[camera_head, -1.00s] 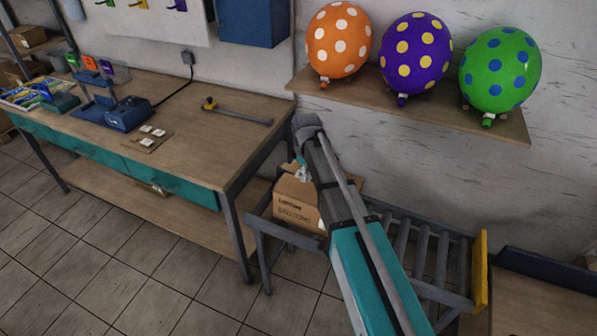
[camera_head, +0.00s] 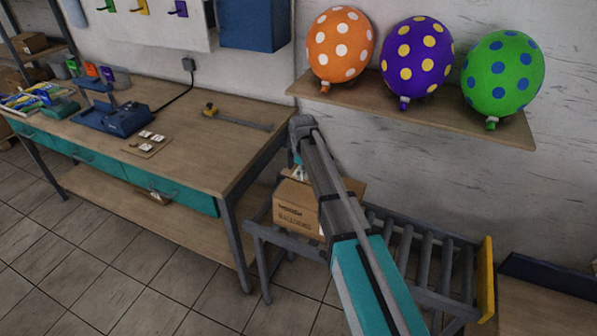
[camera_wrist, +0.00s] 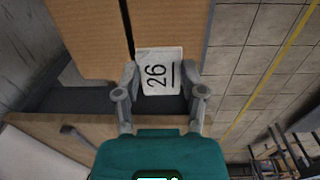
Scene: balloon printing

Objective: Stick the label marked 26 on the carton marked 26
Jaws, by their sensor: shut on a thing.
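My gripper (camera_wrist: 160,90) is shut on a small white label (camera_wrist: 160,72) marked 26, with a line beside the number; the label shows between the fingertips in the wrist view. Behind it are brown cardboard panels (camera_wrist: 90,40) with a dark gap between them. In the head view, a brown carton (camera_head: 296,207) with dark print stands on the roller conveyor, below the end of my arm. My gripper (camera_head: 297,170) is mostly hidden there behind the arm, at the carton's top. I cannot read a number on the carton, nor tell whether the label touches it.
The roller conveyor (camera_head: 425,262) has a yellow end stop (camera_head: 486,280). The workbench (camera_head: 190,155) at left holds a small board with several white labels (camera_head: 147,144), a blue device (camera_head: 118,118) and a yellow-ended tool (camera_head: 237,117). A shelf (camera_head: 430,115) with three dotted balloons is above the conveyor.

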